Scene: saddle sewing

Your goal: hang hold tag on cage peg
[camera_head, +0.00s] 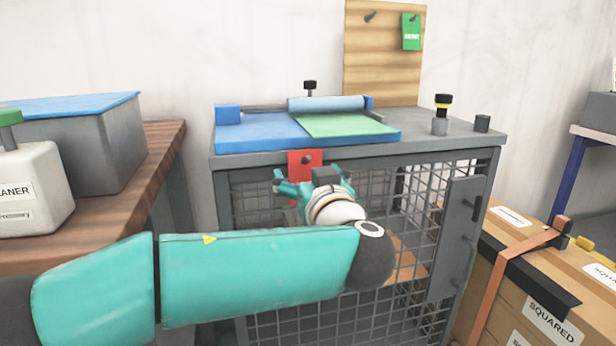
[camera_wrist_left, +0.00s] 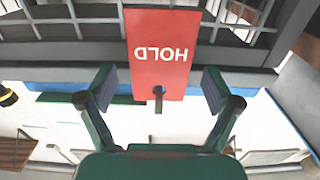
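The red hold tag (camera_head: 304,158) hangs at the top front edge of the wire cage (camera_head: 270,166), and its lower part is hidden behind my gripper in the head view. In the left wrist view the tag (camera_wrist_left: 157,65) shows the word HOLD upside down. A dark cage peg (camera_wrist_left: 158,98) shows at the tag's hole end, and the tag appears to be on it. My left gripper (camera_head: 306,178) is in front of the tag. Its fingers (camera_wrist_left: 159,88) are open, one on each side of the tag, with gaps between. My right gripper is not in view.
A green tag (camera_head: 411,32) hangs on a wooden board (camera_head: 385,65) behind the cage. A blue and green mat (camera_head: 255,133) lies on the cage top. A wooden bench (camera_head: 150,160) stands left, and cardboard boxes (camera_head: 510,270) stand right.

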